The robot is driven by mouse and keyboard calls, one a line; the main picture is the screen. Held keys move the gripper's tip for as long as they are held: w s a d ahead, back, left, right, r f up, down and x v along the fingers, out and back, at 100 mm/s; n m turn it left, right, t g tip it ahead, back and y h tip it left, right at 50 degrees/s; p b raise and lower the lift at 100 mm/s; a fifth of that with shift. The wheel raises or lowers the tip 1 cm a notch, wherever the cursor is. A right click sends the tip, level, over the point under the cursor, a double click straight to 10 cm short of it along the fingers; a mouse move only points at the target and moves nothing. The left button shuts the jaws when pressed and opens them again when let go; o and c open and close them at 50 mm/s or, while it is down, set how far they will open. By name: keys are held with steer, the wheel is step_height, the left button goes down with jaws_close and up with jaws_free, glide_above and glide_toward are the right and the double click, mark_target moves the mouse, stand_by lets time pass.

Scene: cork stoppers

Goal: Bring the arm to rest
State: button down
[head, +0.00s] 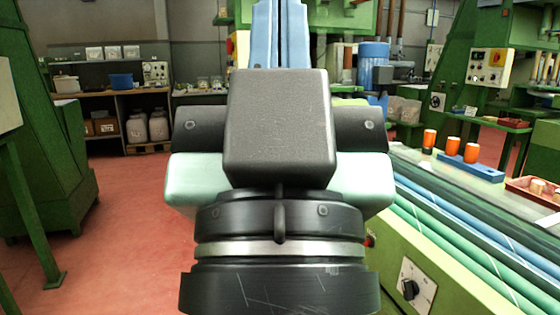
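My arm fills the middle of the head view, with its dark box-shaped housing, pale green sides and a black round joint with a silver band. I cannot make out my gripper's fingertips in this view. To the right of the arm, orange cylinders stand on the bench: one (429,139) at the left, and others at a blue block (456,170). Whether these are cork stoppers I cannot tell. A reddish-brown tray (516,190) with small contents sits at the right edge, partly cut off. The arm is apart from these in the picture and hides what lies behind it.
A green machine bench (440,270) with long green and blue bars and a control knob runs along the right. A green machine (60,140) stands at the left. Shelves (125,105) with jars stand at the back. Reddish floor (130,230) is clear at the left.

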step_height(320, 180, up, 29)
steer(key=p, duration=2.7)
steer(key=shift+r, duration=0.2)
